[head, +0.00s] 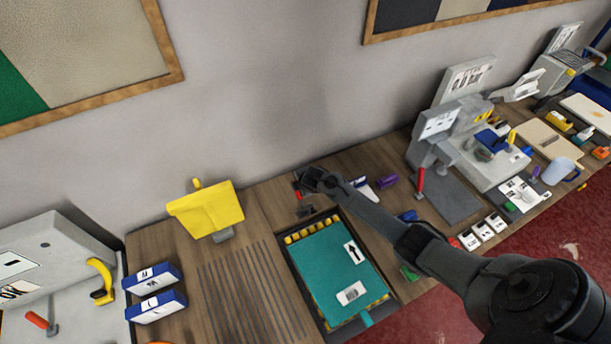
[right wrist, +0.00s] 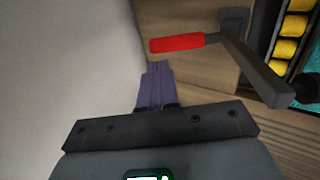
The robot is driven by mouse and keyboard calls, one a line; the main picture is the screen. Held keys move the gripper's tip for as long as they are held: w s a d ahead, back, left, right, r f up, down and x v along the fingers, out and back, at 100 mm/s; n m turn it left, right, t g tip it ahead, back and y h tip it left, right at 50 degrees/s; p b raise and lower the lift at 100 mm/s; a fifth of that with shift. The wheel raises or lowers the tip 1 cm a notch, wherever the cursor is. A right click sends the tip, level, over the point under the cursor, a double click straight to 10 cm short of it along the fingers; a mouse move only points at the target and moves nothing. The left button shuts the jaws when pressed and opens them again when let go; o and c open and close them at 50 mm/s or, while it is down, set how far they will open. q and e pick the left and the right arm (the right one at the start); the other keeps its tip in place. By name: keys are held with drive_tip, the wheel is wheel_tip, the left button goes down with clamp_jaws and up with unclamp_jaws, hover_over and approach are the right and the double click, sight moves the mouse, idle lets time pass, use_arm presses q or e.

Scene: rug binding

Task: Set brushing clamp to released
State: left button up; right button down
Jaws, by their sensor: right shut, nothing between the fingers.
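A clamp lever with a red grip (right wrist: 177,43) and a dark bent arm (right wrist: 255,70) shows in the right wrist view, beside the tray with yellow rollers. My right gripper (right wrist: 156,68) is shut and empty. Its purple-grey fingertips are close to the red grip, on its near side in the right wrist view; I cannot tell whether they touch it. My left gripper is not in view.
The dark tray (head: 384,295) holds a teal panel (head: 332,262). A grey machine (head: 437,130) with another red lever (head: 420,183) stands right. The wall is close behind the clamp.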

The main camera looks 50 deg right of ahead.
drive_tip(key=v, duration=0.8)
drive_tip(key=shift+w+r, duration=0.15)
drive_tip(key=shift+r, duration=0.25)
drive_tip(key=s+a+m+g+p, duration=0.1)
drive_tip(key=s+a+m, duration=0.3)
drive_tip(key=s+a, duration=0.75)
drive_tip(key=s+a+r+m+g+y, duration=0.1)
drive_tip(key=s+a+r+m, duration=0.2)
drive_tip(key=s, duration=0.5)
drive_tip(key=s+a+r+m+g+y+p, duration=0.1)
drive_tip(key=s+a+r+m, duration=0.3)
drive_tip(key=s+a, duration=0.4)
drive_tip(key=shift+s+r+y, duration=0.4)
drive_tip(key=shift+r, duration=0.3)
